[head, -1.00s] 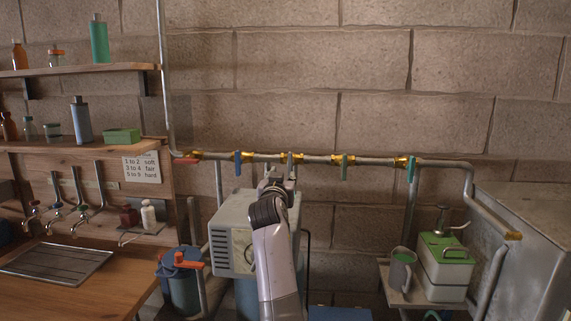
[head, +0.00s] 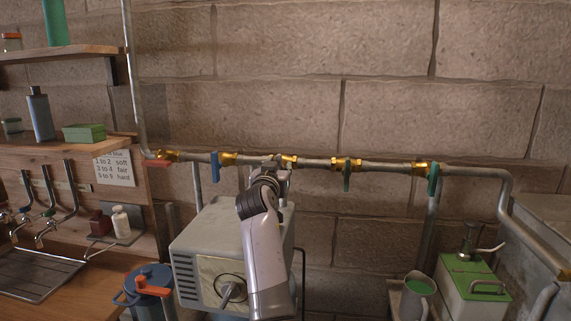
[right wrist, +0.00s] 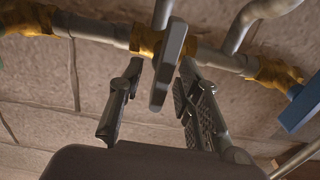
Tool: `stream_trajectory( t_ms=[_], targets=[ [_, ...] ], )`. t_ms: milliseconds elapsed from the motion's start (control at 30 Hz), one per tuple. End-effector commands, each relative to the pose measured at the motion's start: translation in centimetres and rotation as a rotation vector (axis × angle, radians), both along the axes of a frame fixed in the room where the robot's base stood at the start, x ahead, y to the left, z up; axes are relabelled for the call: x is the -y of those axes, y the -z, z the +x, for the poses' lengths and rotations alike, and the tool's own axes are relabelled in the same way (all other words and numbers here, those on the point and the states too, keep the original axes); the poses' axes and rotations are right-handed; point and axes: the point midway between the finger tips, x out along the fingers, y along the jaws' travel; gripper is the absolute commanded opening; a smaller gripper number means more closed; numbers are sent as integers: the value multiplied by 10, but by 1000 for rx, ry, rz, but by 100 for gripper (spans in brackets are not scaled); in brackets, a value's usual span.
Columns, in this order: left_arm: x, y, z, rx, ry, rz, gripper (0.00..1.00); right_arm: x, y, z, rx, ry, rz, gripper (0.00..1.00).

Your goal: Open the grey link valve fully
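The grey link valve's brass body (head: 289,161) sits mid-pipe on the wall in the head view, its handle mostly hidden by my right gripper (head: 272,172). In the right wrist view, the flat grey handle (right wrist: 170,62) hangs crosswise to the pipe from its brass body (right wrist: 150,40). My right gripper (right wrist: 160,100) is open there. Its two fingers stand on either side of the handle's lower end, with a gap visible on the left; contact on the right is unclear. My left gripper is not in view.
Along the same pipe (head: 385,167) are a red handle (head: 157,163) lying along it and blue (head: 215,167), green (head: 347,176) and teal (head: 433,180) handles hanging down. A grey box (head: 205,255) stands below. The wall above is clear.

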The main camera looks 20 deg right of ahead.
Motion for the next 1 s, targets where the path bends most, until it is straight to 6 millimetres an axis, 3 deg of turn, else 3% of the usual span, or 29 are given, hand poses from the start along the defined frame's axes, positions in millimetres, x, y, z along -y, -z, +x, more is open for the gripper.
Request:
stream_trajectory(
  t_ms=[400, 867, 1000],
  targets=[
    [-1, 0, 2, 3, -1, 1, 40, -3, -1, 0, 0, 0, 0, 31],
    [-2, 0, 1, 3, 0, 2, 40, -3, 0, 0, 0, 0, 0, 1],
    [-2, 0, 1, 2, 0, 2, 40, -3, 0, 0, 0, 0, 0, 0]
  ],
)
